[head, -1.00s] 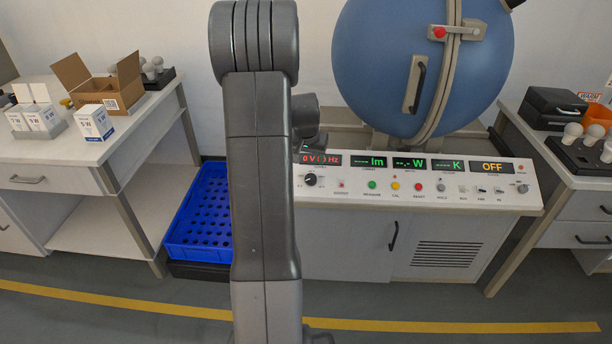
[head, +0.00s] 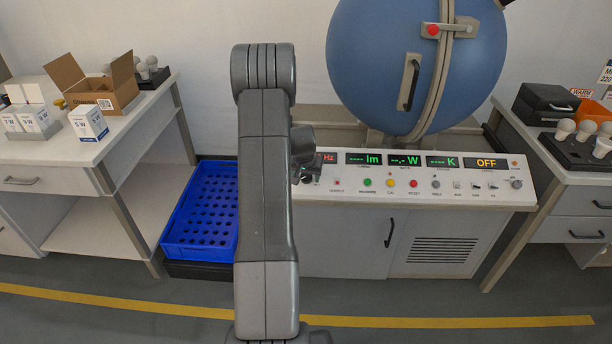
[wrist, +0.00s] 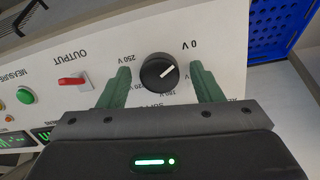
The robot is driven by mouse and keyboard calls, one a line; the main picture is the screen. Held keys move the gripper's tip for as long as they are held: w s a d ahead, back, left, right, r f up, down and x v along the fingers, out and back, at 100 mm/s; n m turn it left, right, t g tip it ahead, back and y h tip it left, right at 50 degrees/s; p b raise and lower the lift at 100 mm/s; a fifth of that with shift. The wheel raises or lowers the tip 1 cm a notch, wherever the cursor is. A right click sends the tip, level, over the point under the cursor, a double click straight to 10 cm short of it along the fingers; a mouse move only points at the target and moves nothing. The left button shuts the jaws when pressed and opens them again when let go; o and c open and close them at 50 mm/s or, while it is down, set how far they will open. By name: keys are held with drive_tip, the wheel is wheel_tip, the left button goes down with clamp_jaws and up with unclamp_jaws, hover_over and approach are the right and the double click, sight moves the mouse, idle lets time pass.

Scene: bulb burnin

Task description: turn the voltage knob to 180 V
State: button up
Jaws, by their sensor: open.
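The voltage knob (wrist: 158,72) is a round black dial with a white pointer line on the sloped white panel. In the wrist view the pointer is toward the printed 0 V mark. A 250 V mark is on its other side, and other labels below it are partly covered by my gripper. My gripper (wrist: 160,68) is open, its two green fingers on either side of the knob with a visible gap at each side. I cannot tell how deep they reach.
A red output switch (wrist: 74,81) and a green button (wrist: 25,96) are beside the knob on the panel. A blue perforated crate (head: 202,211) stands left of the console. A big blue sphere (head: 415,65) rises behind it.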

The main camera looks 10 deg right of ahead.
drive_tip(key=shift+f, duration=0.15)
drive_tip(key=shift+c, duration=0.5)
drive_tip(key=c, duration=0.9)
